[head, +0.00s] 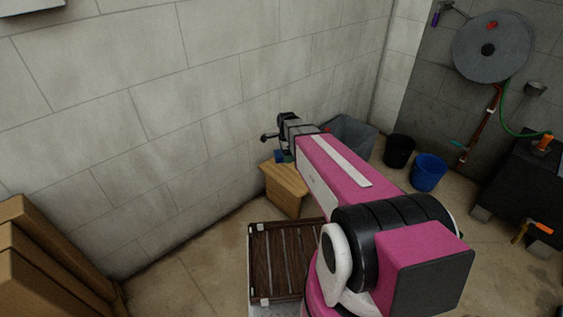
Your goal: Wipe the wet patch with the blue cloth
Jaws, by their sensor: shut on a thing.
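My gripper (286,149) is at the far end of my pink arm, close to the wall and just above a wooden box. A small blue piece, which looks like the blue cloth (280,156), shows at the fingertips. The gripper is shut on it. Most of the cloth is hidden by the gripper and arm, and I cannot tell whether it touches the box top. I cannot make out the wet patch in this view.
The wooden box (286,190) stands by the wall. A dark slatted crate (262,262) is nearer. A grey bin (352,136), black bucket (399,151) and blue bucket (428,172) stand beyond my arm. Cardboard boxes (40,262) fill the lower left.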

